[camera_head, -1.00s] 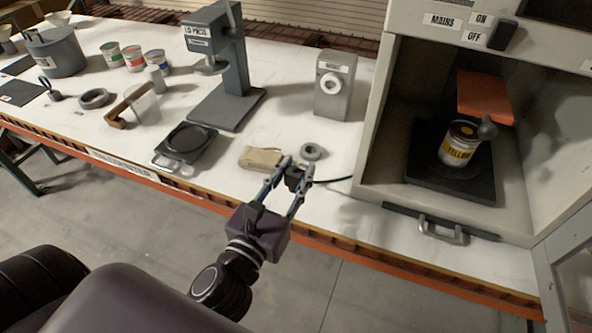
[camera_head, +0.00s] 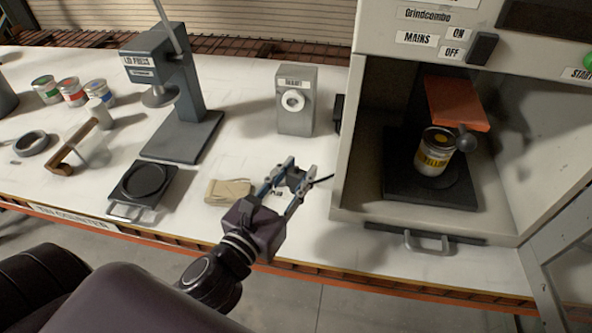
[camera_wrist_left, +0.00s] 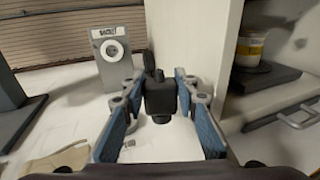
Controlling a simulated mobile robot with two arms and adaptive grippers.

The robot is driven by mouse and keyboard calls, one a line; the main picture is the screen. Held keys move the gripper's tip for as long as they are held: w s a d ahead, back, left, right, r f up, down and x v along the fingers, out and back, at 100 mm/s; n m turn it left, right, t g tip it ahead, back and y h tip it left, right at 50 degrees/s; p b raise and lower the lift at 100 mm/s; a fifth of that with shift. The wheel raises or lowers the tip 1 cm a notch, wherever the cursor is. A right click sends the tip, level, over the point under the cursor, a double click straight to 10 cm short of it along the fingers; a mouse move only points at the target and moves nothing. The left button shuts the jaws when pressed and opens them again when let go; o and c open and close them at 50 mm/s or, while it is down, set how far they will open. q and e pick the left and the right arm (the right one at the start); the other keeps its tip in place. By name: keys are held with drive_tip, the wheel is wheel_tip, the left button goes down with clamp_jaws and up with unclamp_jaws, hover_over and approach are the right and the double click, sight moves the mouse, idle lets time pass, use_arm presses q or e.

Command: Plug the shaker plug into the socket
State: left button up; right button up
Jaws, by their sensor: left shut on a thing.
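The black plug (camera_head: 296,179) is between the fingers of my left gripper (camera_head: 299,175), which is shut on it above the table. The socket (camera_head: 295,118) is a grey upright box with a round white face, standing behind the gripper, apart from the plug. In the left wrist view the socket (camera_wrist_left: 113,70) is ahead and left of the plug. My right gripper is not in view.
The grinder cabinet (camera_head: 345,190) stands right of the gripper, with a yellow-labelled can (camera_head: 432,158) inside. White table is clear before the socket.

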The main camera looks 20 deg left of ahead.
use_arm(q)
drive_tip(key=shift+w+a+f+m+g+h, duration=0.1)
drive_tip(key=shift+w+a+m+g+h, duration=0.15)
drive_tip(key=shift+m+g+h, duration=0.35)
drive_tip(key=shift+s+d+m+g+h, duration=0.15)
drive_tip(key=shift+m+g+h, duration=0.35)
drive_tip(key=shift+h, duration=0.5)
drive_tip(key=shift+s+f+m+g+h+p, duration=0.1)
drive_tip(key=shift+f+m+g+h+p, duration=0.1)
drive_tip(key=shift+m+g+h, duration=0.3)
drive_tip(key=shift+s+f+m+g+h+p, duration=0.1)
drive_tip(key=shift+m+g+h+p, duration=0.05)
drive_tip(key=shift+m+g+h, duration=0.3)
drive_tip(key=shift+s+d+f+m+g+h, duration=0.1)
drive_tip(key=shift+f+m+g+h, duration=0.05)
drive_tip(key=shift+m+g+h, duration=0.5)
drive_tip(key=shift+s+f+m+g+h, duration=0.1)
drive_tip(key=shift+m+g+h, duration=0.3)
drive_tip(key=shift+m+g, duration=0.25)
drive_tip(key=shift+s+f+m+g, duration=0.15)
drive_tip(key=shift+f+m+g, duration=0.05)
drive_tip(key=shift+m+g, duration=0.3)
drive_tip(key=shift+h, duration=0.3)
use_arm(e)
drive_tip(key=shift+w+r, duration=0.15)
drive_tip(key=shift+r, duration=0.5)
use_arm(q)
drive_tip(key=shift+m+g, duration=0.35)
drive_tip(key=shift+g, duration=0.1)
